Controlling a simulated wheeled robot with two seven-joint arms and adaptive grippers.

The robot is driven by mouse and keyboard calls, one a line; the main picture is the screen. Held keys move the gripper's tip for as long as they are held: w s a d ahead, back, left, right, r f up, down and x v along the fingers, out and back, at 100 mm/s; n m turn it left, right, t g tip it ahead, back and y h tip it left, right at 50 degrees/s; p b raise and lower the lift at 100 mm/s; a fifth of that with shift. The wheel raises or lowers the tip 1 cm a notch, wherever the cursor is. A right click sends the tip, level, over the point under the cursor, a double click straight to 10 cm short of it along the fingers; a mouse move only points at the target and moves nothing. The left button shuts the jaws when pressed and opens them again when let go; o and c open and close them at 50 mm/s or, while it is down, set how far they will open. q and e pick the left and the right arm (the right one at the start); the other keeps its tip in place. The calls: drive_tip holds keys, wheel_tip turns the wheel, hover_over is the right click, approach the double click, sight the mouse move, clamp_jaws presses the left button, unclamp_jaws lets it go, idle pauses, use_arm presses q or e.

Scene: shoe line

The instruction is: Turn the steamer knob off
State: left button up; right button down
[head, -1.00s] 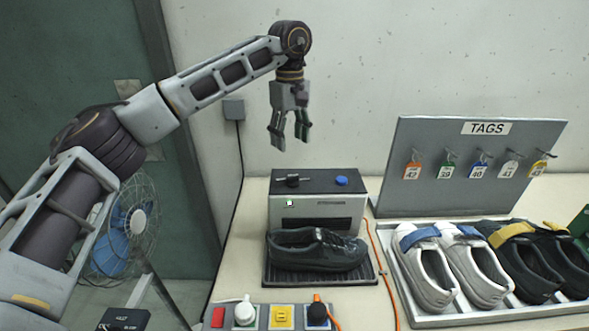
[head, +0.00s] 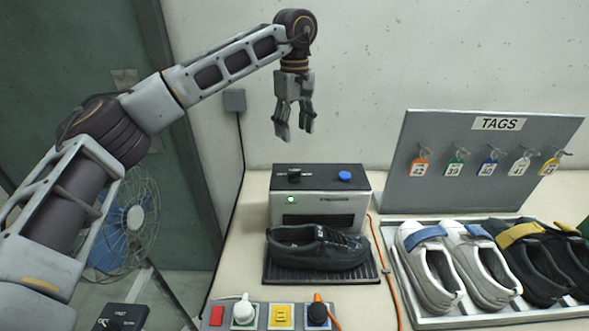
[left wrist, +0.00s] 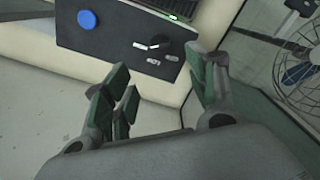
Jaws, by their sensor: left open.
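The steamer (head: 317,208) is a grey box with a dark top panel, standing on the table. Its black knob (head: 294,177) sits on the left part of that panel, beside a blue button (head: 345,176). A green light (head: 291,199) glows on the front. In the left wrist view the knob (left wrist: 158,42) lies ahead of the fingers, with small white labels around it, too small to read. My left gripper (head: 295,133) is open and empty, pointing down above the back of the steamer, apart from the knob. My right gripper is not in view.
A black shoe (head: 318,248) rests on the dark tray in front of the steamer. A switch panel (head: 267,322) is at the front edge. A tag board (head: 483,160) and a shoe tray (head: 455,322) stand at the right. A fan (head: 125,222) is at the left.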

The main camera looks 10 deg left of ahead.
use_arm(q)
hover_over(294, 172)
wheel_tip(294, 172, down, 6)
drive_tip(key=shift+w+r, duration=0.1)
drive_tip(key=shift+r, duration=0.1)
wheel_tip(294, 172, down, 6)
drive_tip(key=shift+f+p, duration=0.15)
drive_tip(key=shift+p, duration=0.15)
drive_tip(key=shift+f, duration=0.75)
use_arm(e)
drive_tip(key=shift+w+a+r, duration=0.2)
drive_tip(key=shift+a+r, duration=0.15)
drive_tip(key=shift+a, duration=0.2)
